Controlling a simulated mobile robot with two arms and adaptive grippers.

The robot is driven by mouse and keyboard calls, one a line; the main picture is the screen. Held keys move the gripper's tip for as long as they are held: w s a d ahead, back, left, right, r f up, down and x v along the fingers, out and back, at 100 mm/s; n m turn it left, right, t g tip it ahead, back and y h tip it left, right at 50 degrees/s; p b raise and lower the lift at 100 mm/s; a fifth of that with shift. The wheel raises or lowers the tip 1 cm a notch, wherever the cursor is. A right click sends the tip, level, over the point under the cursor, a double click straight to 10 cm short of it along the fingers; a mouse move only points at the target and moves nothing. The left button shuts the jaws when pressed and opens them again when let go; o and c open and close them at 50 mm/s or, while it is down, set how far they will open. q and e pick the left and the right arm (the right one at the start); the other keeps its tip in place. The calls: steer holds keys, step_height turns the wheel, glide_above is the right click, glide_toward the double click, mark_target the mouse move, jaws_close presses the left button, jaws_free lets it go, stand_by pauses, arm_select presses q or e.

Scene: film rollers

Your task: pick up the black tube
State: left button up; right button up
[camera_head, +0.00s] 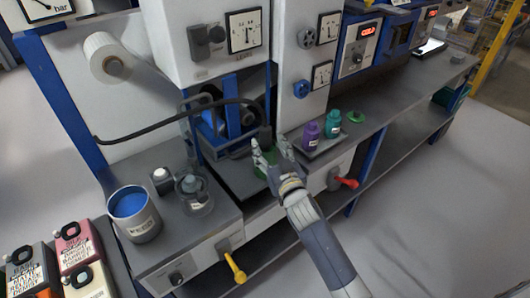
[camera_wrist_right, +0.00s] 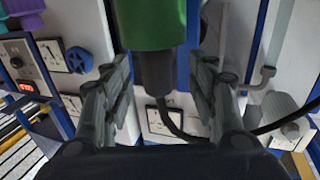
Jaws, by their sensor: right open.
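My right gripper (camera_head: 270,148) is in the middle of the head view, in front of the blue-framed machine, with its fingers apart. In the right wrist view, my right gripper (camera_wrist_right: 166,75) has a finger on each side of a black cylindrical piece (camera_wrist_right: 157,75), with gaps on both sides. This black piece joins a green cylinder (camera_wrist_right: 152,22), and a black cable runs by it. I cannot tell whether this piece is the black tube. In the head view, a dark cylinder (camera_head: 264,135) stands just behind my fingertips, and green (camera_head: 262,172) shows beside the gripper. My left gripper is not in view.
Purple (camera_head: 311,135) and teal bottles (camera_head: 333,124) stand right of the gripper. A black hose (camera_head: 150,130) arcs from the left. A blue-filled pot (camera_head: 135,215) and a glass vessel (camera_head: 194,193) stand left. Yellow (camera_head: 236,268) and red handles (camera_head: 345,183) stick out in front.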

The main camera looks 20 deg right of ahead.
mark_target(267, 141)
steer(key=shift+w, duration=0.3)
steer(key=shift+w+d+f+p, duration=0.15)
steer(key=shift+w+p, duration=0.45)
steer(key=shift+w, duration=1.7)
steer(key=c, duration=1.2)
